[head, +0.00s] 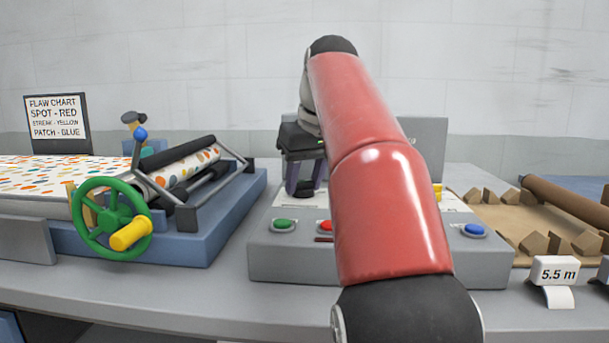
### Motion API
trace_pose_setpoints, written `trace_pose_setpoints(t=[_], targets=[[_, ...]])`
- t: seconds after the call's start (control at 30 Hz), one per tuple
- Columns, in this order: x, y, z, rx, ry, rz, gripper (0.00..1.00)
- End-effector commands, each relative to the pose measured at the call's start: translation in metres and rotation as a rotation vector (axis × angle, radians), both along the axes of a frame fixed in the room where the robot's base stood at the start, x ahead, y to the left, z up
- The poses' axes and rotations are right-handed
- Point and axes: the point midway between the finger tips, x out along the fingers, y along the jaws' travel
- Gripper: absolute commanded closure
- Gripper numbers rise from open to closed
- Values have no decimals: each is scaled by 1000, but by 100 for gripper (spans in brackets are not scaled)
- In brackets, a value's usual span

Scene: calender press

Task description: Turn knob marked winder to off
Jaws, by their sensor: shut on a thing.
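The grey control box (290,262) stands on the bench in the middle, with a green button (283,224), a red button (326,226) and a blue button (474,230) on its front. My gripper (304,192) points down at the left part of the panel, behind the green and red buttons. It is shut on a knob there. The winder marking cannot be read.
Left of the box is a roller press with a green handwheel (110,218), a yellow handle (131,233) and a blue-topped lever (140,134). A flaw chart (57,117) stands behind. At right are a brown tray (485,214) and a 5.5 m sign (557,274).

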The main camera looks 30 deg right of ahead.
Motion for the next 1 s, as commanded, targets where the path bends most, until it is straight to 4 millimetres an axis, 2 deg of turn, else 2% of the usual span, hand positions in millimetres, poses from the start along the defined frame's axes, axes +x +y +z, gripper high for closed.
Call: trace_pose_setpoints(t=[0.7,1.0], targets=[[2,-5,0,0,-3,625,86],[3,-5,1,-1,-5,842,86]])
